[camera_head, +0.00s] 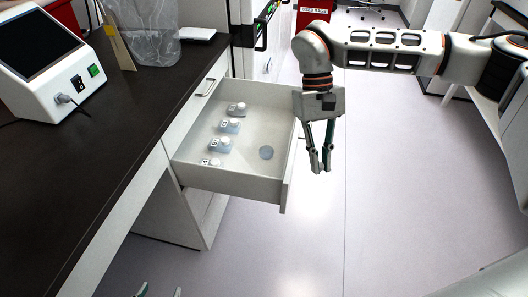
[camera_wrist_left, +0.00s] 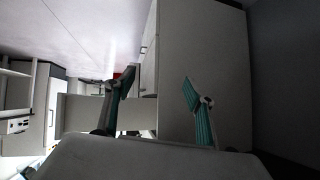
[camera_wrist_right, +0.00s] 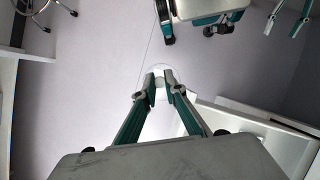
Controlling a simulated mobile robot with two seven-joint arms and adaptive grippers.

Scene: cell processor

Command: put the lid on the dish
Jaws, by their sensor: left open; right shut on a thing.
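A small round, pale dish (camera_head: 266,152) lies flat on the floor of the open drawer (camera_head: 235,187), towards its right side. My right gripper (camera_head: 320,170) hangs fingers down just outside the drawer's right wall. Its fingers are nearly together. In the right wrist view, the right gripper (camera_wrist_right: 160,82) is shut on a pale, round, thin thing, probably the lid (camera_wrist_right: 161,74); it is hard to make out in the head view. My left gripper (camera_head: 158,292) shows only its fingertips at the bottom edge. In the left wrist view, the left gripper (camera_wrist_left: 157,88) is open and empty.
The dark worktop (camera_head: 120,110) carries a white device with a screen (camera_head: 50,60) and a clear bag (camera_head: 140,30). The floor right of the drawer is clear.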

